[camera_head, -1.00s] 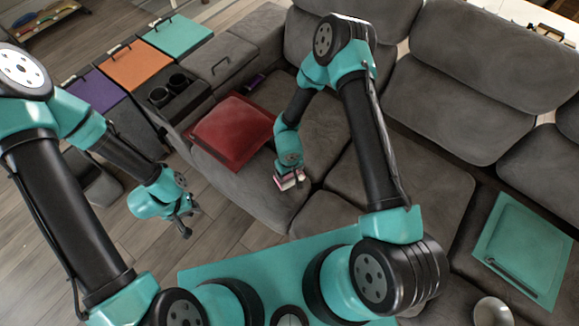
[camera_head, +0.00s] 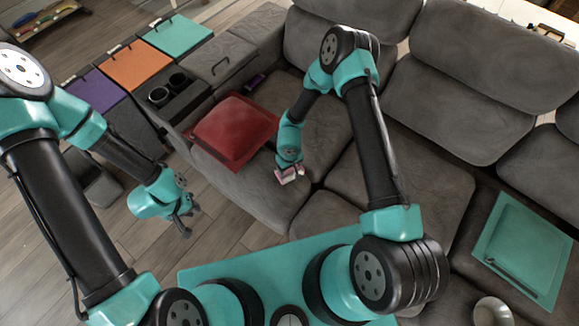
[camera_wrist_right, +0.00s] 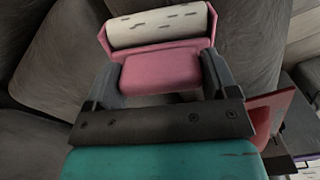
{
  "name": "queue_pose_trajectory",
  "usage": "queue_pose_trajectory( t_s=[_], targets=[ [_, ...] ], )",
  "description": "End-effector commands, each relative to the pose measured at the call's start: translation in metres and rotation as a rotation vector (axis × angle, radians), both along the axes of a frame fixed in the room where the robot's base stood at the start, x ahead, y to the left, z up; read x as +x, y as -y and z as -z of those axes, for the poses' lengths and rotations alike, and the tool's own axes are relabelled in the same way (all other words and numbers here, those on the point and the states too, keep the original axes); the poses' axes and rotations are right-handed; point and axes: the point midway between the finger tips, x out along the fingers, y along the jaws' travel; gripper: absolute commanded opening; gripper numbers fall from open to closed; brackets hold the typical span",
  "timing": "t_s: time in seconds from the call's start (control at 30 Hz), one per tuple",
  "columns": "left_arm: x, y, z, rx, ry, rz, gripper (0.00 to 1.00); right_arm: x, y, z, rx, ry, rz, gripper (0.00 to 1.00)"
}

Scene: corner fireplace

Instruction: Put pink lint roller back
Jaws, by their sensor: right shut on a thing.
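The pink lint roller (camera_wrist_right: 160,70) has a pink body and a white roll. It fills the middle of the right wrist view between the two dark fingers. My right gripper (camera_head: 289,172) is shut on it and holds it over the sofa seat, right of the red cushion. The lint roller also shows small in the head view (camera_head: 290,175). Whether it touches the seat is hard to tell. My left gripper (camera_head: 186,222) is empty over the floor at the left, its dark fingers apart.
A red cushion (camera_head: 232,128) lies on the grey sofa (camera_head: 335,150), with a small purple thing (camera_head: 255,81) behind it. Boxes with purple (camera_head: 96,90), orange (camera_head: 137,65) and teal (camera_head: 178,35) lids stand at the left, beside a black cup holder (camera_head: 172,95). A teal tray (camera_head: 523,250) lies at the right.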

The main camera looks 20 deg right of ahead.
Motion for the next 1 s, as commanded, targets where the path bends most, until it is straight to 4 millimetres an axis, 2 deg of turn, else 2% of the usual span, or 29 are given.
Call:
queue_pose_trajectory(
  t_s=[0.1, 0.47, 0.5, 0.7, 1.0],
  targets=[
    [0.0, 0.0, 0.0, 0.0, 0.0, 0.0, 0.2, -0.0002, 0.0001, 0.0078, 0.0, 0.0, 0.0, 0.57],
    [0.0, 0.0, 0.0, 0.0, 0.0, 0.0, 0.2, 0.0, 0.0002, 0.0102, 0.0, 0.0, 0.001, 0.57],
    [0.0, 0.0, 0.0, 0.0, 0.0, 0.0, 0.2, 0.0001, 0.0003, 0.0104, 0.0, 0.001, 0.001, 0.81],
    [0.0, 0.0, 0.0, 0.0, 0.0, 0.0, 0.2, 0.0001, 0.0002, 0.0102, 0.0, 0.0, 0.001, 1.0],
    [0.0, 0.0, 0.0, 0.0, 0.0, 0.0, 0.2, 0.0001, 0.0002, 0.0084, 0.0, 0.001, 0.0, 1.0]
  ],
)
